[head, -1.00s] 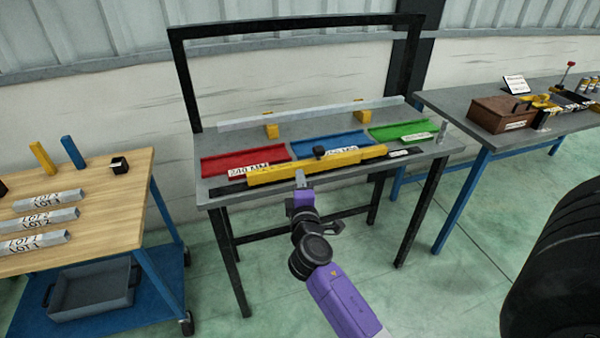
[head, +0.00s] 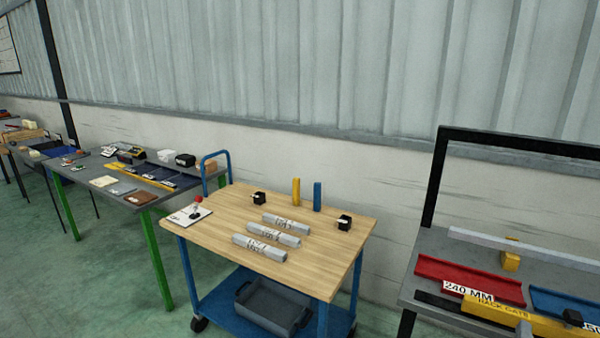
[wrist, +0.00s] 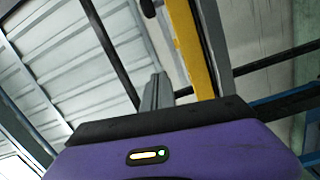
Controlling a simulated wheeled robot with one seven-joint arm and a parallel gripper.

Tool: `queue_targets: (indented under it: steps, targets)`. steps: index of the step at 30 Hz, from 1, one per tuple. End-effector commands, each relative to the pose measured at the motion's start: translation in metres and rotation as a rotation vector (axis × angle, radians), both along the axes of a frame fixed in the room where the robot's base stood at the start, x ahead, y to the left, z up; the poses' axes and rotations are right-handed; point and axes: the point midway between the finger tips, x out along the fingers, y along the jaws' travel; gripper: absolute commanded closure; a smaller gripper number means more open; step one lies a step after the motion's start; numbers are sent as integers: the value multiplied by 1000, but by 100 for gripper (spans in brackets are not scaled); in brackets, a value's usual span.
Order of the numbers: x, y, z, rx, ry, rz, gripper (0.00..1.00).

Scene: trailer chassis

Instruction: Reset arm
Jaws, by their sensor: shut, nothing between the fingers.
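My gripper (wrist: 155,92) shows in the wrist view as grey fingers standing up from its purple body. They are shut with nothing between them. A yellow bar (wrist: 190,45) runs close beside the fingers in that view; whether they touch it, I cannot tell. In the head view, most of my arm is out of frame. The yellow bar, lettered along its face, lies along the front of the dark rack bench (head: 425,262) at the lower right.
A wooden-topped blue cart (head: 225,215) holds several labelled grey bars, a yellow block (head: 296,190) and a blue block (head: 317,195). A red tray (head: 470,277) and a blue tray (head: 560,303) lie on the rack bench. A green-legged table (head: 95,165) stands left. Floor at lower left is clear.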

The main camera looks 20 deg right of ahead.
Motion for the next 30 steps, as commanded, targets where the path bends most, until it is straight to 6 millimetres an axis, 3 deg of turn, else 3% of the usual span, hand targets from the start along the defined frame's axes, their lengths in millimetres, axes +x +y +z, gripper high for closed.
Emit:
queue_targets:
  steps: [5,11,15,21,30]
  targets:
    - [6,57,-2,172,-197,195,100]
    - [-10,143,-12,410,-363,406,100]
    - [-40,209,-14,617,-468,535,100]
    - [-96,284,-4,912,-580,647,100]
    - [-184,348,13,1270,-606,660,100]
